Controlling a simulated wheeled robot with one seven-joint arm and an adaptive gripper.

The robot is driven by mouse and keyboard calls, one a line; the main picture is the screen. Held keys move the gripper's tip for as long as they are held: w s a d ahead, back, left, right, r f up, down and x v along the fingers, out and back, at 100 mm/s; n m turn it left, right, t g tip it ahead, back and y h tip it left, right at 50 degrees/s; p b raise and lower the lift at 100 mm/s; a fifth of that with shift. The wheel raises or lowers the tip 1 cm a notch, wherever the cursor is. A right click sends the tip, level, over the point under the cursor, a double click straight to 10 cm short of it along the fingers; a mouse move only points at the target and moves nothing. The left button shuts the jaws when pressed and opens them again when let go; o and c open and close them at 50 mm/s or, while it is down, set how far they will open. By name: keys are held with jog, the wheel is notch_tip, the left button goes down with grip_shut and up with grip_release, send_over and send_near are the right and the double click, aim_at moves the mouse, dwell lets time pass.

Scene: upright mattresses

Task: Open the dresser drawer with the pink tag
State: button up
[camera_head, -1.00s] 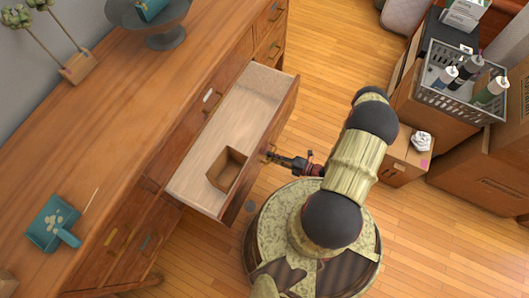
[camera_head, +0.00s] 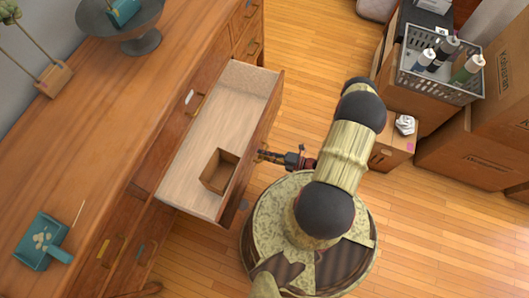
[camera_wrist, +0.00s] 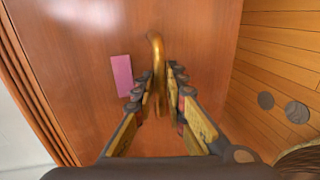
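The dresser drawer (camera_head: 205,135) with the pink tag is pulled well out of the wooden dresser (camera_head: 110,120). The pink tag (camera_wrist: 122,75) is on the drawer front, left of the brass handle (camera_wrist: 156,50) in the wrist view; the head view hides the tag. My gripper (camera_wrist: 162,78) has its fingers close on both sides of the handle and looks shut on it. In the head view my gripper (camera_head: 265,156) is at the outer face of the drawer front.
A small open brown box (camera_head: 220,171) lies inside the drawer. Cardboard boxes (camera_head: 490,155) and a grey basket (camera_head: 440,82) of bottles stand to the right. A teal dustpan-like item (camera_head: 42,243) lies on the dresser top. Wooden floor is clear beyond the drawer.

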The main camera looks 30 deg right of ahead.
jog(key=v, duration=1.2)
dwell(0.6)
